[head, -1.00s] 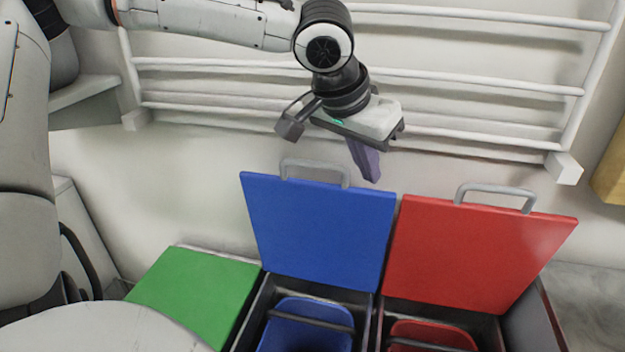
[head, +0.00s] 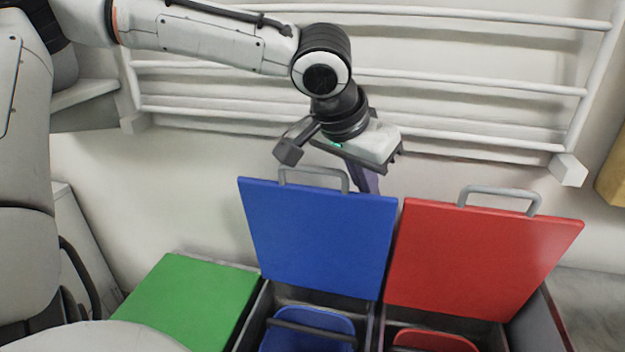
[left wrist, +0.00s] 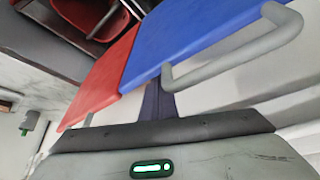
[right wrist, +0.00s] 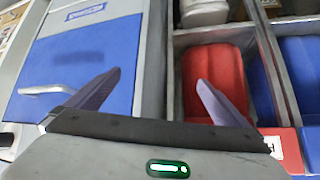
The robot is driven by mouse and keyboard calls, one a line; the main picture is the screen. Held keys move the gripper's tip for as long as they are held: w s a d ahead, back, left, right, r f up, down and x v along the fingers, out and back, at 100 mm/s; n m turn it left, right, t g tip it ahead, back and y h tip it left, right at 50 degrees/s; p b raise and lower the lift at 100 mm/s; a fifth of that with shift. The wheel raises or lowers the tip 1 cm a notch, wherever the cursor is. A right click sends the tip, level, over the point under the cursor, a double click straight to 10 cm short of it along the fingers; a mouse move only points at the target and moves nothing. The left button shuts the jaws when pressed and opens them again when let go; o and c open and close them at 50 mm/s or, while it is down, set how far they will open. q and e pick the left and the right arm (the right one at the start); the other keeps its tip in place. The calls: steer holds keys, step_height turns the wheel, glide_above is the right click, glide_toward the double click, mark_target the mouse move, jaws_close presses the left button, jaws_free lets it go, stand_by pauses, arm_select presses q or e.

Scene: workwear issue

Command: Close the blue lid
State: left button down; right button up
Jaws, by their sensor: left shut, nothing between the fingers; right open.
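The blue lid (head: 318,240) stands open and upright, with a grey handle (head: 314,179) on its top edge. In the left wrist view, the blue lid (left wrist: 200,35) and its handle (left wrist: 240,50) lie just past my fingers. My left gripper (head: 371,185) is shut and empty. Its fingers reach down behind the blue lid's top edge, right of the handle, with the tips hidden; I cannot tell whether they touch the lid. Below the lid is an open compartment with a blue bin (head: 305,330). My right gripper (right wrist: 158,90) is open and empty, above a red bin (right wrist: 215,80).
A red lid (head: 480,255) stands open to the right of the blue one, close beside it. A green lid (head: 190,300) lies flat at the left. A white rail rack (head: 460,83) is on the wall behind. A blue panel with a handle (right wrist: 85,65) shows in the right wrist view.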

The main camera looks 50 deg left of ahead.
arm_select(q)
steer(key=s+d+r+p, duration=0.2)
steer(key=s+r+p, duration=0.2)
steer(key=shift+s+d+r+p, duration=0.3)
steer(key=shift+d+r+p, duration=0.05)
steer(key=shift+d+r, duration=0.05)
steer(key=shift+r, duration=0.3)
step_height(320, 180, up, 4)
steer(key=shift+r, duration=0.15)
stand_by(0.4)
stand_by(0.5)
